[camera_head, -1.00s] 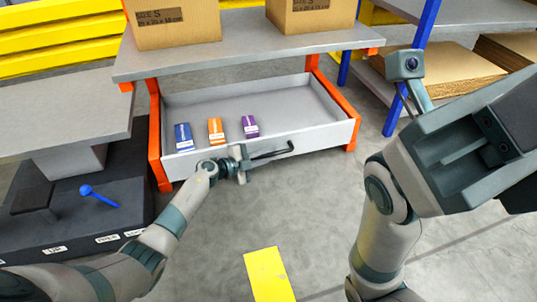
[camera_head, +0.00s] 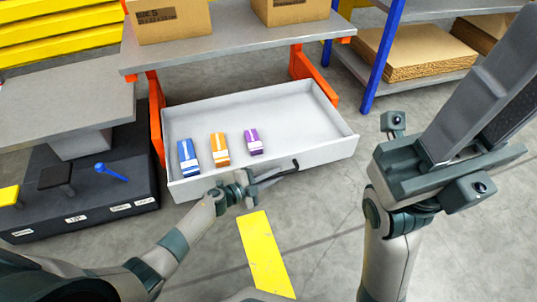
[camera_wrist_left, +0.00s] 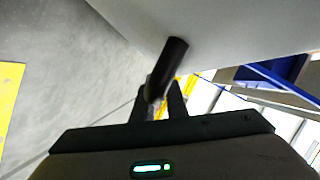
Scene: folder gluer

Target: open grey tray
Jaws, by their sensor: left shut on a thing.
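The grey tray (camera_head: 300,105) is a wide drawer under a grey bench top with orange posts. It is pulled out toward me, and its inside is open to view. Blue (camera_head: 188,157), orange (camera_head: 219,149) and purple (camera_head: 253,141) boxes stand inside along its front left. A dark handle (camera_head: 285,170) is on its front. My left gripper (camera_head: 258,187) is at the front face, shut on the handle. In the left wrist view the dark bar of the handle (camera_wrist_left: 173,62) runs between the fingers. My right arm is at the right; its fingertips are not visible.
Two cardboard boxes (camera_head: 168,22) stand on the bench top (camera_head: 230,42). A dark cabinet (camera_head: 90,205) with a blue-handled thing (camera_head: 110,171) is at left. A blue-posted shelf with cardboard sheets (camera_head: 415,52) is at right. The floor in front is clear, with a yellow marking (camera_head: 262,255).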

